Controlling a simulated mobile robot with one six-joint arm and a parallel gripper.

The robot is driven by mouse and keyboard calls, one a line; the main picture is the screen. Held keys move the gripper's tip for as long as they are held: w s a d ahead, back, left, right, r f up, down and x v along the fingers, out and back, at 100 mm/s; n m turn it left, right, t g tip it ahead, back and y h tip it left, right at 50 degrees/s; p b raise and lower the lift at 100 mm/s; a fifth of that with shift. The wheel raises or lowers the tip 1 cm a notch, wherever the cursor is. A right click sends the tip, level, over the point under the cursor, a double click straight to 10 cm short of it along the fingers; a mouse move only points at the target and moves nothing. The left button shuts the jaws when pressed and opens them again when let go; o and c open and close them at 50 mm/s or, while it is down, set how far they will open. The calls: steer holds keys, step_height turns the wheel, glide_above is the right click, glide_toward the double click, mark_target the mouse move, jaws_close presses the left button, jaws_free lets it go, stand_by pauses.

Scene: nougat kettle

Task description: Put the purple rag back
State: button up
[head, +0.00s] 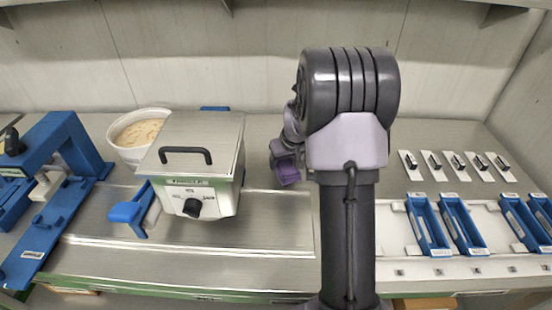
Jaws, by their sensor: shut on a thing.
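The purple rag (287,174) shows as a small dark purple piece just left of my arm, to the right of the kettle. My gripper (281,156) is shut on the rag, and the rag hangs below it. My own arm hides part of the gripper. I cannot tell whether the rag touches the counter.
A square metal kettle (206,140) with a lidded top and front dial stands left of my gripper. A white tub (118,142), a blue stand (62,150) and a blue-handled tool (128,211) are further left. Blue trays (427,224) and several small white plates (410,165) lie right.

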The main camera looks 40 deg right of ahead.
steer(key=w, duration=0.2)
steer(key=w+d, duration=0.1)
steer(key=w, duration=0.4)
steer(key=shift+w+d+f+b, duration=0.15)
steer(key=shift+d+f+b, duration=0.05)
steer(key=shift+f+b, duration=0.2)
step_height(320, 180, down, 3)
steer(key=shift+f+b, duration=0.2)
steer(key=shift+b, duration=0.65)
steer(key=shift+f, duration=0.2)
steer(key=o, duration=1.3)
steer(key=shift+r, duration=0.1)
steer(key=p+v, duration=0.3)
steer(key=v, duration=0.9)
steer(key=shift+r+p, duration=0.15)
steer(key=shift+p, duration=0.2)
